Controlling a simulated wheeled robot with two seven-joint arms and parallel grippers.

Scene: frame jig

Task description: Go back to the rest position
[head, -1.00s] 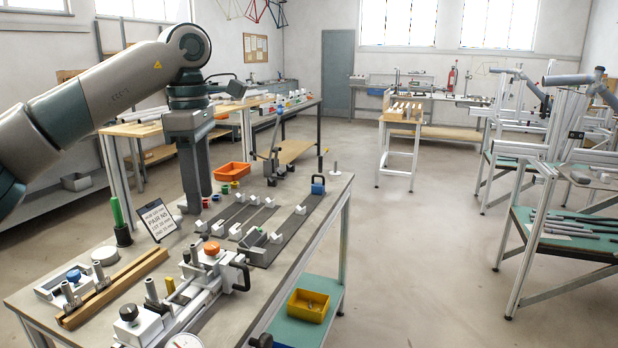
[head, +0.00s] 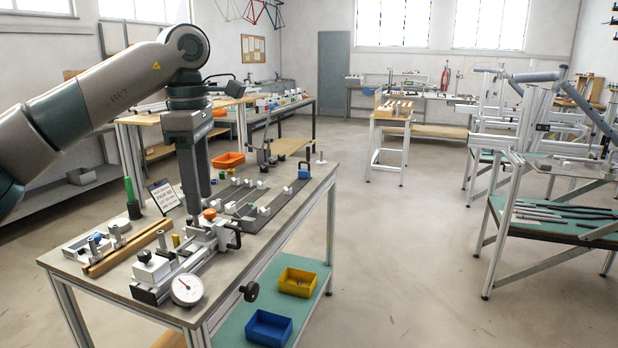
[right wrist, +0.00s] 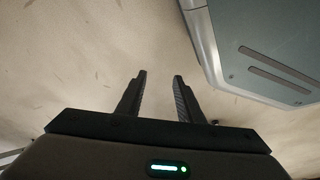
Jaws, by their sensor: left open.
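My left arm reaches in from the left in the head view, bent at the elbow with the forearm hanging down.
A yellow bin (head: 297,282) and a blue bin (head: 268,328) sit on the bench's lower shelf. An orange tray (head: 228,160) and a green-handled tool (head: 131,196) stand on the bench. A frame rack (head: 530,215) is at the right. The floor between is clear.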

